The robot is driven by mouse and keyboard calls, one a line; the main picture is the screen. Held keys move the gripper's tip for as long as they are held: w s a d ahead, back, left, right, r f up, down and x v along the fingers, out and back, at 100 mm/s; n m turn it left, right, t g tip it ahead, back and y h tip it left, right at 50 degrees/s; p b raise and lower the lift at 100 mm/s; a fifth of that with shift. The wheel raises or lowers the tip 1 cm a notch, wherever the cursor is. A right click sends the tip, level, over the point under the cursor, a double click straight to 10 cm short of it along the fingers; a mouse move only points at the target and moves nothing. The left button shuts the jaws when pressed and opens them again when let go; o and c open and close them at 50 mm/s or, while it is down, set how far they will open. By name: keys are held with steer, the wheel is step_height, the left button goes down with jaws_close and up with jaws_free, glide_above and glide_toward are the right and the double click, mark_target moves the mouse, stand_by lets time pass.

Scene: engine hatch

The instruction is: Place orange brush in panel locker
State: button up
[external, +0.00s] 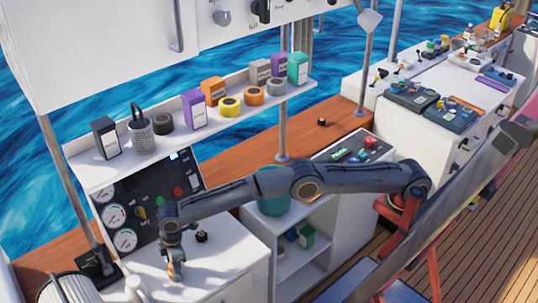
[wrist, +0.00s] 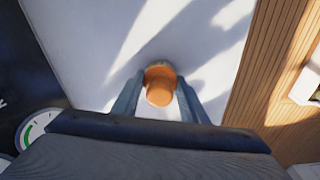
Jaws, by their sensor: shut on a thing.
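My gripper (external: 175,264) points down over the white counter (external: 218,262) in front of the gauge panel. It is shut on the orange brush. The brush (wrist: 160,87) shows in the wrist view as a round orange end between the two grey fingers, against the white counter surface. Most of its length is hidden, and I cannot tell whether it touches the counter. The black gauge panel (external: 153,190) has white dials, a red button and several knobs. I cannot tell which compartment is the panel locker; no open locker door is clearly visible.
A small black knob (external: 201,237) stands on the counter near my gripper. A shelf (external: 192,125) above holds tapes, boxes and a pen cup (external: 142,137). An open white cabinet (external: 303,266) with boxes is to the right. Some counter around the gripper is clear.

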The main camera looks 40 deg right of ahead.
steer(key=shift+f, duration=0.1)
steer(key=o, duration=1.1)
steer(key=r, duration=0.4)
steer(key=d+r+b, duration=0.1)
steer(key=r, duration=0.7)
steer(key=shift+s+d+b, duration=0.15)
steer(key=shift+d+b, duration=0.05)
steer(key=shift+b, duration=0.1)
